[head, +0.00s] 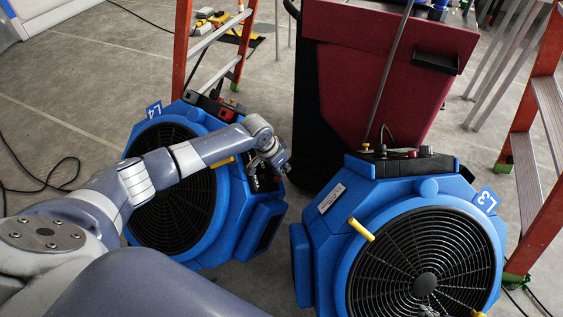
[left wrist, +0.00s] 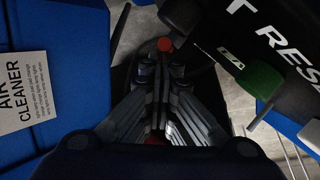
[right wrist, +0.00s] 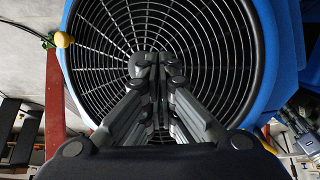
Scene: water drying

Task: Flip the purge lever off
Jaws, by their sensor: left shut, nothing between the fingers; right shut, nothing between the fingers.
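My left gripper (head: 277,158) is at the side control panel of the blue air cleaner marked L4 (head: 262,222). In the left wrist view, the fingers (left wrist: 160,65) are shut and empty. A red-tipped control (left wrist: 165,44) shows just beyond the fingertips; I cannot tell whether they touch. No label that I can read says purge, so I cannot tell which control is the purge lever. My right gripper (right wrist: 153,63) is shut and empty before a fan grille (right wrist: 120,30).
A second blue air cleaner, L3 (head: 325,235), stands at the right with a yellow handle (head: 361,229). A dark red cabinet (head: 350,90) is behind both. Orange ladders (head: 530,190) stand right and at the back. Cables (head: 45,185) lie on the left floor.

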